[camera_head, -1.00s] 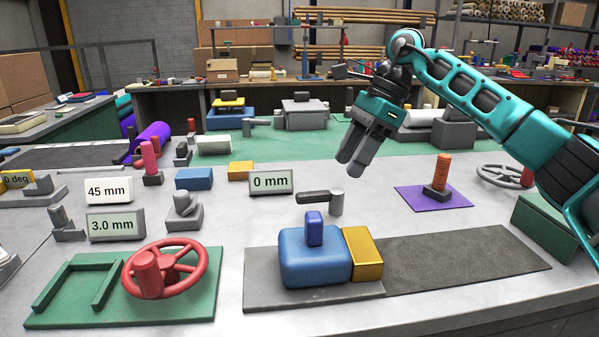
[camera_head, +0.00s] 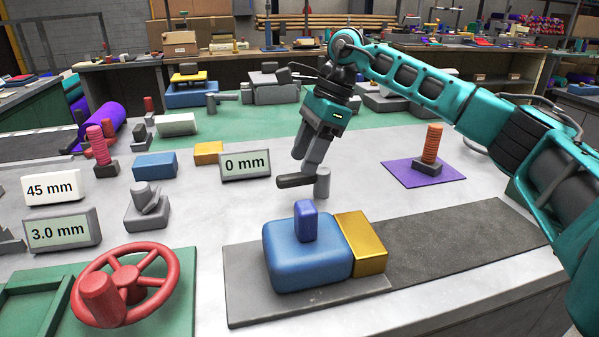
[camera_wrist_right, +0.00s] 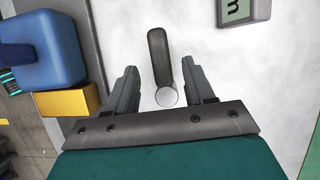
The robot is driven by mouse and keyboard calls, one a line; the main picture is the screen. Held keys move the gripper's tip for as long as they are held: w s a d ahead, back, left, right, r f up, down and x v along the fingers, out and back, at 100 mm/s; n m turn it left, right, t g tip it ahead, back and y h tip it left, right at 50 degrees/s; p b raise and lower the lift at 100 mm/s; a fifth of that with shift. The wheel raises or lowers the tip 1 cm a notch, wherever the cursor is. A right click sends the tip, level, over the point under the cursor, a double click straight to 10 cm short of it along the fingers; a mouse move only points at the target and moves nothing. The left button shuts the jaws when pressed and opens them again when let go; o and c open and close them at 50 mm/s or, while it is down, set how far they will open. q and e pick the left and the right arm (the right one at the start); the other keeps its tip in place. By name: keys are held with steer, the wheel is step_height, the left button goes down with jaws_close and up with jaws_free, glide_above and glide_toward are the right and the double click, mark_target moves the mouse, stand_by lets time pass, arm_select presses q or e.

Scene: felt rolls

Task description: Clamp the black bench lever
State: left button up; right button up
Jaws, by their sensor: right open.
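The black bench lever (camera_head: 297,181) is a dark horizontal handle on a short grey upright post (camera_head: 322,184), standing on the white bench behind the blue block. My right gripper (camera_head: 307,160) is above it, fingers pointing down. In the right wrist view the lever (camera_wrist_right: 158,55) and the round top of its post (camera_wrist_right: 166,97) lie between the two spread fingers, with a gap on each side. My right gripper (camera_wrist_right: 161,85) is open and holds nothing. My left gripper is in neither view.
A blue block (camera_head: 300,255) with a gold block (camera_head: 361,243) sits on a grey plate in front of the lever. An orange ribbed handle (camera_head: 432,144) stands on a purple mat (camera_head: 447,177) to the right. A red handwheel (camera_head: 126,284) is at front left.

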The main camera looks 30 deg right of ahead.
mark_target(297, 174)
steer(key=shift+x, duration=1.75)
jaws_close()
